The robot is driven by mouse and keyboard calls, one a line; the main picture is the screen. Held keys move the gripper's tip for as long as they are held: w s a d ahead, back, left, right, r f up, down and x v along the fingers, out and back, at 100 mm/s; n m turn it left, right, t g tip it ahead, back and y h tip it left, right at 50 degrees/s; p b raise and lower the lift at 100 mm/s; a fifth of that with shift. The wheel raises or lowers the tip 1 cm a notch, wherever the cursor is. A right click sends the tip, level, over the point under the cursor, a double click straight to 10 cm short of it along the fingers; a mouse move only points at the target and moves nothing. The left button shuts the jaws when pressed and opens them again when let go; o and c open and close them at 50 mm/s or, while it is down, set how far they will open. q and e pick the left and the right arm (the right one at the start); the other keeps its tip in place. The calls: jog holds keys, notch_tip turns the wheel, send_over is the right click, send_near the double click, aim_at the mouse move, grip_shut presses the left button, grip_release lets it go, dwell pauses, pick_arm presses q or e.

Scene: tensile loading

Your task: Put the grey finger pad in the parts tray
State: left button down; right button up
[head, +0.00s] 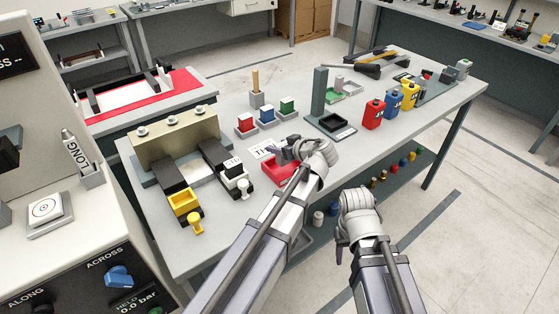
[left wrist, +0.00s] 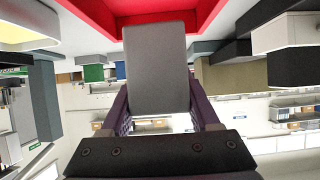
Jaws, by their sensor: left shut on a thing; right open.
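My left gripper (head: 281,148) is shut on the grey finger pad, a flat grey block that stands out large between the purple fingers in the left wrist view (left wrist: 155,70). In the head view the pad is hidden or too small to make out. A red open tray (head: 276,172) sits on the table just below my left gripper. Its red wall fills the top of the left wrist view (left wrist: 212,12), right by the pad's far end; I cannot tell whether they touch. My right gripper (head: 350,228) is open and empty, off the table's front edge, its fingers barely visible.
Left of the red tray stand dark fixtures with a yellow block (head: 184,203) and a white block (head: 234,178). Behind are small red, blue and green blocks (head: 266,114). A dark stand (head: 331,122) and red, blue and yellow bottles (head: 373,113) are to the right.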

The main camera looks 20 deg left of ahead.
pick_arm(q)
notch_tip(320, 180, down, 4)
jog(key=b, duration=0.3)
jog(key=shift+r+b, duration=0.2)
jog(key=shift+b, duration=0.15)
jog(key=shift+f+b, duration=0.3)
jog(key=shift+c, duration=0.6)
grip_release()
jog(key=shift+s, duration=0.1)
jog(key=shift+d+r, duration=0.1)
jog(key=shift+r, duration=0.05)
